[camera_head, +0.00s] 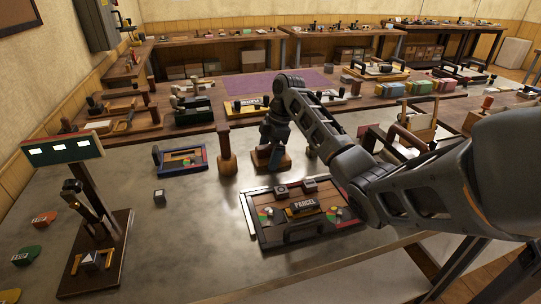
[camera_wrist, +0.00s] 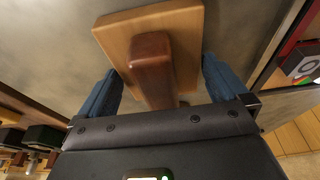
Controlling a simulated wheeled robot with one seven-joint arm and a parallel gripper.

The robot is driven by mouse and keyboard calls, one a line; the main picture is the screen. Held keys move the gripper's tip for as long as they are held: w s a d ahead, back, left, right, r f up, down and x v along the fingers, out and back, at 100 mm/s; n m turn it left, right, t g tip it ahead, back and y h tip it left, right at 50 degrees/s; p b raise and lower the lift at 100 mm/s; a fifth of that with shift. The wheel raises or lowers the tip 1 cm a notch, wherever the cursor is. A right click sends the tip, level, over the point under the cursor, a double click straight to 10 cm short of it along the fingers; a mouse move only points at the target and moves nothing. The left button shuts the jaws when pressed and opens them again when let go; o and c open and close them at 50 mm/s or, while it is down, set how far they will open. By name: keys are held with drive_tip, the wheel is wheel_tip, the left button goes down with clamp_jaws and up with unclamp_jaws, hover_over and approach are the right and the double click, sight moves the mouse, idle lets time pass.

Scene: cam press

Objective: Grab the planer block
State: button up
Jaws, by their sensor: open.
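A wooden piece that looks like the planer block (camera_wrist: 180,28) fills the upper middle of the wrist view. It has a light wood base and a reddish-brown grip (camera_wrist: 152,62) standing out from it. My gripper (camera_wrist: 160,66) is open, with one blue finger on each side of the grip and visible gaps to both. In the head view the block (camera_head: 265,160) stands on the grey tabletop, its upper part hidden by my gripper (camera_head: 273,143), which is right over it.
A brown post (camera_head: 226,152) stands close left of the block. A dark tray with a "PARCEL" label (camera_head: 310,240) lies in front. A small blue-framed tray (camera_head: 180,160) and a dark cube (camera_head: 159,196) are to the left. A press-like stand (camera_head: 95,255) is at front left.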

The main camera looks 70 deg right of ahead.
drive_tip(key=shift+f, duration=0.2)
drive_tip(key=shift+c, duration=0.2)
drive_tip(key=c, duration=0.8)
